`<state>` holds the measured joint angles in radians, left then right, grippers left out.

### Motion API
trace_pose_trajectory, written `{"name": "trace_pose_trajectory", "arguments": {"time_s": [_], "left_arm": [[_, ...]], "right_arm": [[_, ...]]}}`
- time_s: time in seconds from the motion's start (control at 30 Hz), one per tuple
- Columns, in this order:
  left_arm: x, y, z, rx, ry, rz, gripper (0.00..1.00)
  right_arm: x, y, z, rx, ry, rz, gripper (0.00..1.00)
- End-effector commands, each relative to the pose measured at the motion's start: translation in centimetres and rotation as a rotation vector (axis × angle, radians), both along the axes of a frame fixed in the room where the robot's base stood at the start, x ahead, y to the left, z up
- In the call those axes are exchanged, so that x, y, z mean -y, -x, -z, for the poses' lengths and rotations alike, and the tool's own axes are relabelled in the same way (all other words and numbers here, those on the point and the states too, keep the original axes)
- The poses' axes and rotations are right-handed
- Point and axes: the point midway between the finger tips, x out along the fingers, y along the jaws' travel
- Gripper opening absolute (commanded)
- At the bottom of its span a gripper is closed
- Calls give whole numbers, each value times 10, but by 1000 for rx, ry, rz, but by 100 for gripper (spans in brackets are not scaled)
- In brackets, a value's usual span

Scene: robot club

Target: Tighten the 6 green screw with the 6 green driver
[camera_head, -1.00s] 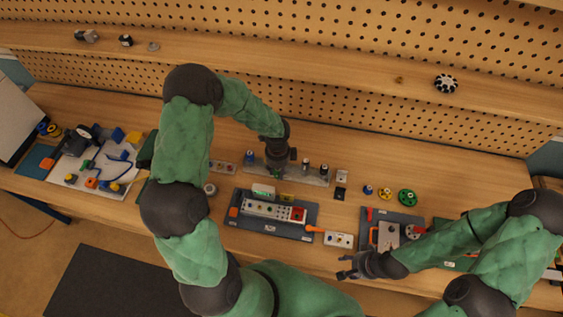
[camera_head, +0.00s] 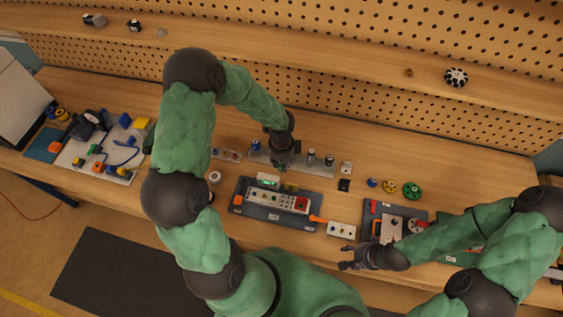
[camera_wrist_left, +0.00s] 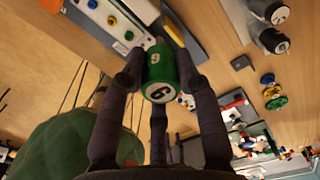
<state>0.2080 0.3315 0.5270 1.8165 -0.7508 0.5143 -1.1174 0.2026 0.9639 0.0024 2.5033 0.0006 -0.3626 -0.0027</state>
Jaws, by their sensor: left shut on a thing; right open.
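The green driver (camera_wrist_left: 158,75), marked 6, is between the fingers of my left gripper (camera_wrist_left: 160,80), which is shut on it. In the head view, my left gripper (camera_head: 282,160) is over the grey driver rack (camera_head: 262,157), and its wrist hides most of the driver. I cannot tell whether the driver is clear of the rack. The screw panel (camera_head: 278,203) lies in front of the rack; its screws are too small to read, and I cannot pick out the green one. My right gripper (camera_head: 352,258) is open and empty near the table's front edge.
Other drivers (camera_head: 311,157) stand in the rack at its right. A white block with dark holes (camera_head: 341,230) and an orange-tipped tool (camera_head: 317,218) lie right of the panel. Gears (camera_head: 412,191) lie farther right. A white board with coloured parts (camera_head: 90,160) is at left.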

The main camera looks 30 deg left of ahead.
Motion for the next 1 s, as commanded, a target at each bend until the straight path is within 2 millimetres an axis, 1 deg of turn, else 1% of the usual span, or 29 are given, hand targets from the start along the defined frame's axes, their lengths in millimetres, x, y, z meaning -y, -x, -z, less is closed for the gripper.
{"name": "trace_pose_trajectory", "arguments": {"time_s": [0.1,0.6,1.0], "left_arm": [[0,0,-8,1,0,0,4],[0,0,-33,1,0,0,4],[-1,-1,-30,1,0,0,4]], "right_arm": [[0,0,-7,0,0,0,49],[0,0,-26,0,0,0,49],[0,0,-23,0,0,0,49]]}}
